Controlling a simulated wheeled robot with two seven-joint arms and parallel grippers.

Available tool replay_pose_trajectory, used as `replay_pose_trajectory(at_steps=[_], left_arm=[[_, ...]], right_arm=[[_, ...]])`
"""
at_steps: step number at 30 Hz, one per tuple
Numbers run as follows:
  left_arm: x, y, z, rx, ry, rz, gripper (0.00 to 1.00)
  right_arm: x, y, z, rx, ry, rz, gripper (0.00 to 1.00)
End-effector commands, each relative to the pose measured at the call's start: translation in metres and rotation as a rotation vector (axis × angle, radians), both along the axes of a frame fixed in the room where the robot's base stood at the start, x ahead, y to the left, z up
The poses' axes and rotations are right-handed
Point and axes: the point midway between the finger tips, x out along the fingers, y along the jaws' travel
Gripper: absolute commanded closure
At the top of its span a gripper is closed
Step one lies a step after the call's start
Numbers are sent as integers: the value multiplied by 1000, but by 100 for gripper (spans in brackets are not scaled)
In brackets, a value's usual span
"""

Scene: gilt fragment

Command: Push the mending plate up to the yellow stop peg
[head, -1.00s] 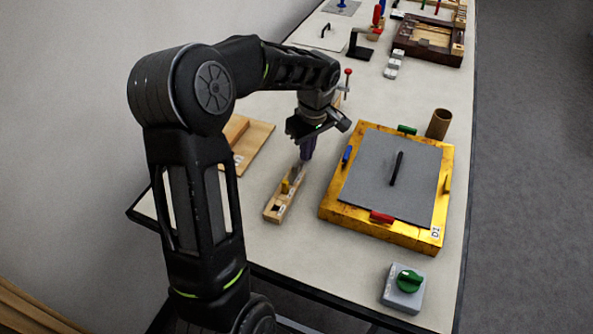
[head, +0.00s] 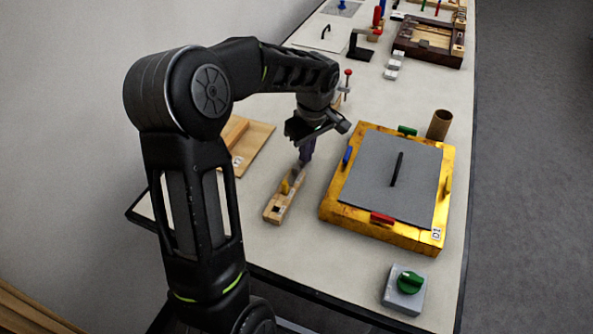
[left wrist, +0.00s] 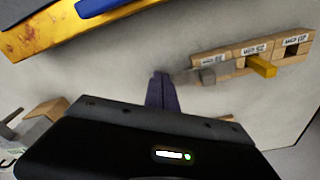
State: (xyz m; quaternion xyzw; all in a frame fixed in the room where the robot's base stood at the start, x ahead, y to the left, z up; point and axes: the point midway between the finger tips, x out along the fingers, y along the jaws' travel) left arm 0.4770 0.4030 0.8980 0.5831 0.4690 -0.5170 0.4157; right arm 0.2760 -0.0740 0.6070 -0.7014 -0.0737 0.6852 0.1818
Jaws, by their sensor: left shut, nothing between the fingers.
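A wooden rail (head: 270,216) lies on the table in front of my left arm, with a yellow stop peg (head: 285,187) standing up from it. In the left wrist view the peg (left wrist: 262,66) sticks out of the labelled rail (left wrist: 228,52). A small grey piece (left wrist: 208,76), which looks like the mending plate, sits at the rail with a gap between it and the peg. My left gripper (head: 305,158) is shut and empty, pointing down at the rail's far end. Its purple fingers (left wrist: 160,92) are beside the grey piece; contact cannot be told.
A yellow box (head: 330,210) with a grey top panel stands right of the rail. A wooden tray (head: 258,140) lies to the left. A grey block with a green knob (head: 408,282) is near the front edge. Clear table surrounds the rail's near end.

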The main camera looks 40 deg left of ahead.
Motion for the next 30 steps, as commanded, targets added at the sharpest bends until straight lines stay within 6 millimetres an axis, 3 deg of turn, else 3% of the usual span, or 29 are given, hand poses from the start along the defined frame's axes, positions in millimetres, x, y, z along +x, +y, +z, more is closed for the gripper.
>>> replay_pose_trajectory(at_steps=[30], left_arm=[[-18, -6, 0, 0, 0, 0, 100]], right_arm=[[0, 0, -8, 0, 0, 0, 64]])
